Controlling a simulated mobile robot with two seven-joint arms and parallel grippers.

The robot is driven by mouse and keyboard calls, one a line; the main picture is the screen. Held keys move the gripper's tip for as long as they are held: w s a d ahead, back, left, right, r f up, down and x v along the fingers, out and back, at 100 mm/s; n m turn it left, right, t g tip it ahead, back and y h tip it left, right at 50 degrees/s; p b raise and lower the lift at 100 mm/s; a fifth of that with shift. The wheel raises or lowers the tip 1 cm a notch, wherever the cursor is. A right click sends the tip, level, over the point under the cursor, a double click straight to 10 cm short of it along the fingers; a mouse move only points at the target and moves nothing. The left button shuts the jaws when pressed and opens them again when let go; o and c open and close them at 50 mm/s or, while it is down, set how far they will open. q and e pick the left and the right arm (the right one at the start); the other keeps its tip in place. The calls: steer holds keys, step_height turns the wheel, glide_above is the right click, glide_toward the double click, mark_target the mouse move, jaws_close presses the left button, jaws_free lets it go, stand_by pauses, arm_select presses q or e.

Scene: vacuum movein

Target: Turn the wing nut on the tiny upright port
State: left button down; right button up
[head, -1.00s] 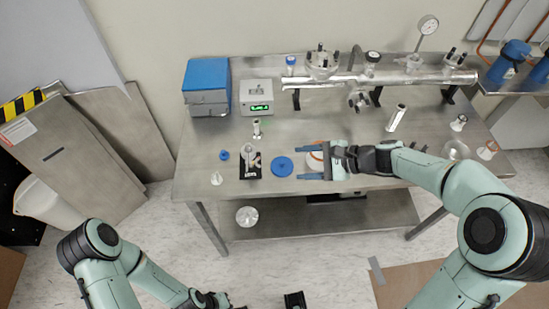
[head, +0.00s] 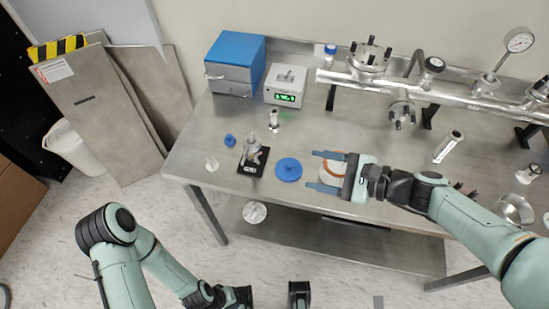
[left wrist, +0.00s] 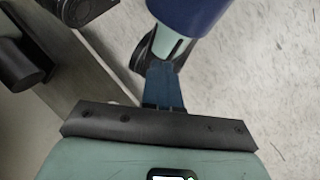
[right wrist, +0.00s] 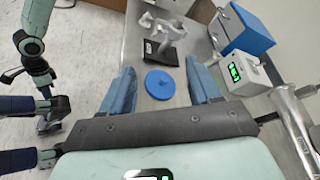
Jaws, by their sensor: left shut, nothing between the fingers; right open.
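A small metal fitting (head: 252,149) stands upright on a black base (head: 248,169) near the bench's front left. It also shows at the top of the right wrist view (right wrist: 166,32). I cannot make out a wing nut on it. Small ports also sit on the steel manifold (head: 455,88); their nuts are too small to tell. My right gripper (head: 317,170) is open, fingers pointing left, right of the fitting with a blue disc (head: 288,169) between. A pale disc with an orange ring (head: 331,168) shows between its fingers. My left gripper (left wrist: 165,85) is shut and empty, low before the bench.
A blue-topped box (head: 234,62) and a meter with a green display (head: 286,86) stand at the back left. A short steel tube (head: 273,121) stands behind the fitting. A blue knob (head: 230,140) and a small pale cone (head: 212,163) lie left of it.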

steer(key=b, duration=0.2)
glide_toward(257, 157)
steer(key=x, duration=0.5)
steer(key=shift+w+f, duration=0.2)
steer(key=shift+f, duration=0.1)
steer(key=shift+w+a+f, duration=0.1)
steer(key=shift+w+a, duration=0.1)
steer(key=shift+a, duration=0.25)
arm_select(q)
steer(key=shift+w+a+f+t, duration=0.15)
steer(key=shift+w+f, duration=0.25)
steer(key=shift+f, duration=0.1)
steer(key=shift+w+a+f+t, duration=0.15)
steer(key=shift+w+f, duration=0.2)
steer(key=shift+f, duration=0.15)
